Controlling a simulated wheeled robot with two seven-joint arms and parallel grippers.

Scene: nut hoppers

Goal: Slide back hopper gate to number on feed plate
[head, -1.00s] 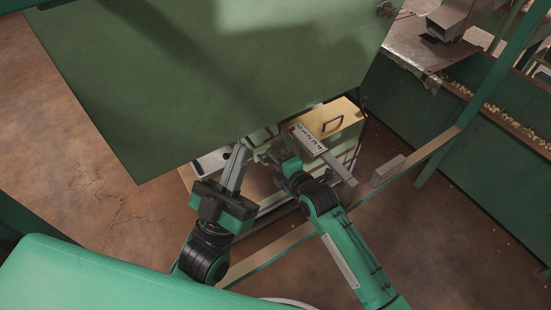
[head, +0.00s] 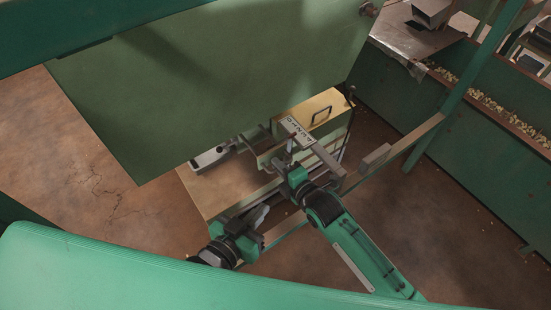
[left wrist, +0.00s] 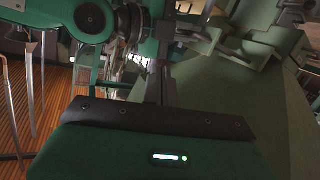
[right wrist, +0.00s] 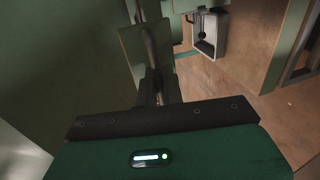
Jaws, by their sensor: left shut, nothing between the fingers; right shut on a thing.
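The hopper (head: 230,80) is a large dark green body filling the upper middle of the head view. Below its lower corner is a pale feed plate (head: 298,130) with a row of dark numbers; the reading is too small to tell. A grey bar (head: 325,157) runs on from it to the lower right. My right gripper (head: 290,168) is shut beside the plate on a thin handle, seemingly the gate's, which shows as a rod in front of a green plate in the right wrist view (right wrist: 150,45). My left gripper (head: 260,216) is shut and empty, lower and nearer me.
A wooden box (head: 213,192) sits under the hopper, with a grey metal piece (head: 210,158) on it. A green post (head: 455,110) and a rail (head: 415,135) stand to the right. A green trough (head: 490,107) holding nuts lies beyond. Bare floor (head: 110,200) is at left.

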